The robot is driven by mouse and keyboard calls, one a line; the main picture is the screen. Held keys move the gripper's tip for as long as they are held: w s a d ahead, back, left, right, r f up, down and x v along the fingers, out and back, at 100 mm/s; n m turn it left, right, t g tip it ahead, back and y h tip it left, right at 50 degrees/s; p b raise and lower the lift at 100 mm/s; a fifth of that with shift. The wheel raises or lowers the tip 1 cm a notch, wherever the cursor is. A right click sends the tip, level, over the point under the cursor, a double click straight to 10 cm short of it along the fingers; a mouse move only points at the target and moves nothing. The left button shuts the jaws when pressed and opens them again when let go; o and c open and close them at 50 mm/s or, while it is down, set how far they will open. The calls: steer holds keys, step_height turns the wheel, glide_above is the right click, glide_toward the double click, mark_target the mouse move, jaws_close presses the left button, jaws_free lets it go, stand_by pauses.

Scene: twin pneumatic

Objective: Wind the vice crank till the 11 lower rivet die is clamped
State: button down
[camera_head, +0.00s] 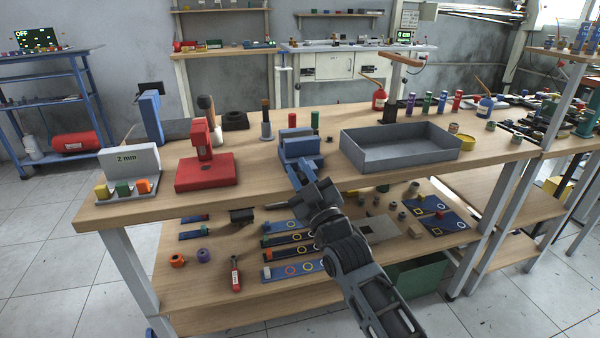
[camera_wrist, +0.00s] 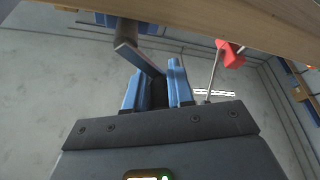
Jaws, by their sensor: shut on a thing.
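The blue vice (camera_head: 299,146) stands at the front edge of the wooden bench, right of the red press. My gripper (camera_head: 299,178) is in front of it, just beyond the bench's front edge. In the wrist view, my gripper (camera_wrist: 157,90) has its two blue fingers shut on the vice crank (camera_wrist: 137,58). The crank's flat grey arm slants down to a dark grip between the fingers. The vice also shows in the wrist view as a blue part (camera_wrist: 148,28) below the bench edge. I cannot make out the 11 lower rivet die or whether the jaws touch it.
A red press (camera_head: 206,170) stands left of the vice, and a grey open tray (camera_head: 400,160) to its right. The bench edge (camera_wrist: 230,12) runs across the wrist view's top. Under the bench, a lower shelf (camera_head: 200,280) holds blue strips and small parts close to my arm.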

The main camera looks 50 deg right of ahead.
steer(key=shift+d+r+m, duration=0.1)
steer(key=shift+m, duration=0.2)
steer(key=shift+s+d+r+m+g+h+p, duration=0.25)
steer(key=shift+d+m+g+h+p, duration=0.5)
steer(key=shift+m+p, duration=1.15)
steer(key=shift+s+d+r+m+g+h+p, duration=0.1)
steer(key=shift+s+r+m+g+h+p, duration=0.2)
steer(key=shift+m+h+p, duration=1.5)
steer(key=shift+s+d+r+m+g+h+p, duration=0.1)
steer(key=shift+s+d+m+g+h+p, duration=0.3)
steer(key=shift+m+p, duration=1.6)
steer(key=shift+d+m+g+b, duration=0.1)
steer(key=shift+m+g+b, duration=0.25)
steer(key=shift+m+b, duration=0.3)
steer(key=c, duration=1.1)
jaws_free()
steer(key=shift+s, duration=0.1)
steer(key=shift+b+v, duration=0.3)
steer(key=shift+v, duration=3.6)
